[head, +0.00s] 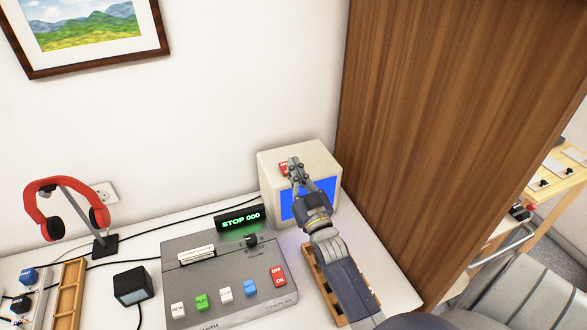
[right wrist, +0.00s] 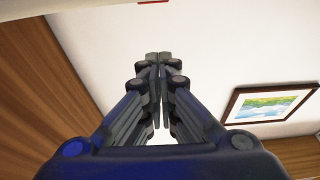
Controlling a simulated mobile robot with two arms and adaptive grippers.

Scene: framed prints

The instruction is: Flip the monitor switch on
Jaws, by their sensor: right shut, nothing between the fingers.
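A cream box monitor (head: 297,160) with a lit blue screen (head: 321,188) stands at the back right of the desk, against the wooden panel. A small red switch (head: 284,168) shows on its top, partly hidden by my right gripper. My right gripper (head: 293,163) is over the monitor's top, its fingertips close beside the switch; I cannot tell if they touch it. The gripper (right wrist: 158,58) is shut and empty in the right wrist view. A red patch (right wrist: 153,2) on a pale surface shows at that view's top edge. My left gripper is not in view.
A grey console (head: 190,258) with coloured keys and a green "STOP 000" display (head: 240,218) sits left of my arm. Red headphones (head: 68,205) hang on a stand at the left. A wooden panel (head: 430,110) rises close on the right. A wooden tray (head: 322,285) lies under my arm.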

